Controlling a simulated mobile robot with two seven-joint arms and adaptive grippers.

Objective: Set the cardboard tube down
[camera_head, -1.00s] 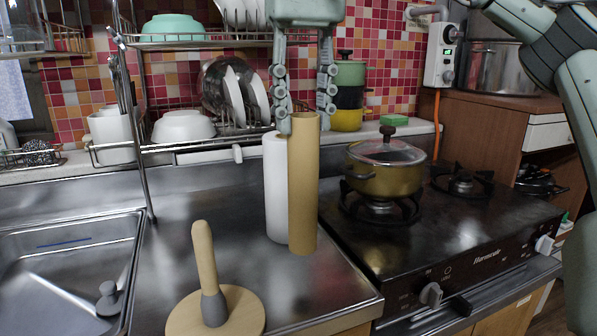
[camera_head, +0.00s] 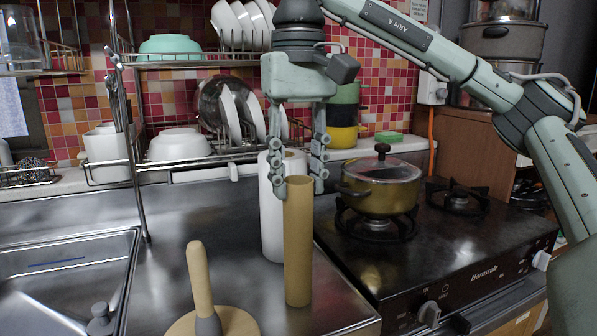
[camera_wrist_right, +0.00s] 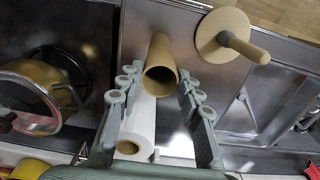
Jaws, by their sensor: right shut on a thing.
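The cardboard tube (camera_head: 298,245) stands upright at the front of the steel counter, in front of a white paper roll (camera_head: 271,220). My right gripper (camera_head: 299,190) is shut on the tube near its top, with a finger on either side. The right wrist view shows the tube's open end (camera_wrist_right: 160,78) between the fingers, and the white roll (camera_wrist_right: 140,125) behind it. The tube's lower end is close to the counter top; I cannot tell whether it touches. My left gripper is not in view.
A wooden holder with a peg (camera_head: 202,285) stands left of the tube. A gas stove (camera_head: 430,245) with a lidded pot (camera_head: 380,188) is to the right. The sink (camera_head: 65,270) is at the left, and a dish rack (camera_head: 205,160) stands behind.

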